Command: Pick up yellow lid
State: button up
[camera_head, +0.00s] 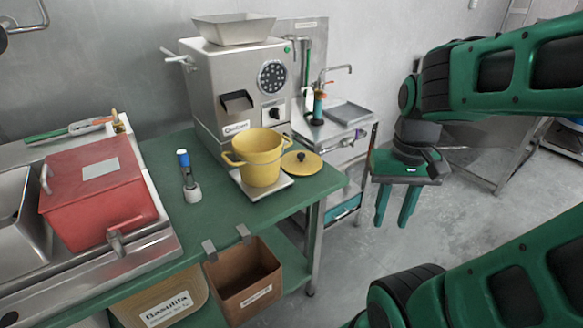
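The yellow lid (303,163) lies on the green table, just right of the yellow pot. My gripper (395,223) hangs in the air over the floor, right of the table and apart from the lid. Its two green fingers point down with a gap between them, and nothing shows in the gap.
The steel grinder (240,90) stands behind the pot. A red box (98,192) is on the left counter. A sink unit (340,135) stands behind right.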

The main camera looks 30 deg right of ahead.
aim_at(297, 162)
jog(key=u, duration=1.4)
jog(key=k, duration=1.2)
jog(key=z, duration=1.65)
jog(key=i, duration=1.7)
